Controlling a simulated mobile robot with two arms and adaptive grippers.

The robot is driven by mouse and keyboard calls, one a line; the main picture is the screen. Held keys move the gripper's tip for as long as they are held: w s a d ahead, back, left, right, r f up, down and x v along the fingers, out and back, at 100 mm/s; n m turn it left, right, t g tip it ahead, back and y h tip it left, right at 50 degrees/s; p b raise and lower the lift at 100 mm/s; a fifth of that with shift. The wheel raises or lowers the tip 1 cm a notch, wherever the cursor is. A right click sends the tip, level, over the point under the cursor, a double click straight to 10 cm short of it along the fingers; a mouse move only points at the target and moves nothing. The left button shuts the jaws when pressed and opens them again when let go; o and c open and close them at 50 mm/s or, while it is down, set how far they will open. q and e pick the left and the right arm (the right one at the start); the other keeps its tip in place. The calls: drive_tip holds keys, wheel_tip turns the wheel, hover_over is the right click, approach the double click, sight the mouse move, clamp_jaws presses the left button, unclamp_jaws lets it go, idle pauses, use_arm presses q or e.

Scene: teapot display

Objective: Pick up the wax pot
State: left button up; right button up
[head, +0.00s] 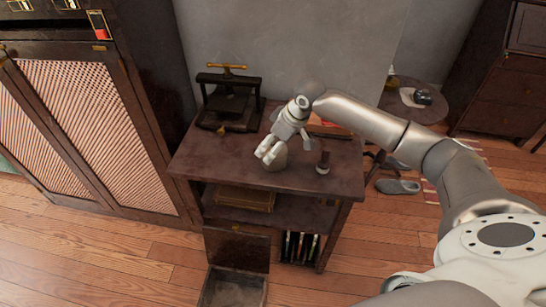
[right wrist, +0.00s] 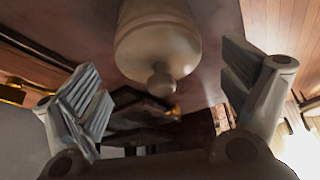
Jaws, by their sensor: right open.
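The wax pot appears to be the beige rounded pot (head: 277,161) on the dark wooden table, partly hidden by my right gripper (head: 269,152) in the head view. In the right wrist view a cream pot (right wrist: 157,48) with a round knob shows at the top middle. My right gripper (right wrist: 168,95) is open, with one ridged finger on each side of the pot in that view. I cannot tell whether either finger touches it. My left gripper is not in view.
A black press (head: 229,103) stands at the back left, and a reddish book (head: 327,126) lies behind. The table's left front is clear.

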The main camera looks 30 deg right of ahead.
drive_tip(key=x, duration=0.4)
drive_tip(key=shift+s+f, duration=0.2)
drive_tip(key=shift+f, duration=0.05)
drive_tip(key=shift+w+f, duration=0.25)
drive_tip(key=shift+f, duration=0.2)
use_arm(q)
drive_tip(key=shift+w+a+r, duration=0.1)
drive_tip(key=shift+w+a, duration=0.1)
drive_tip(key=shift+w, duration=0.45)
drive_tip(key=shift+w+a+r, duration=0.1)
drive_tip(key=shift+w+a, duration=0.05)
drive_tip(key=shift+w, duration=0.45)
use_arm(e)
drive_tip(key=c, duration=1.3)
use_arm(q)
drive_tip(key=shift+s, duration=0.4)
use_arm(e)
drive_tip(key=shift+r, duration=0.1)
drive_tip(key=shift+c, duration=0.4)
drive_tip(key=shift+r, duration=0.15)
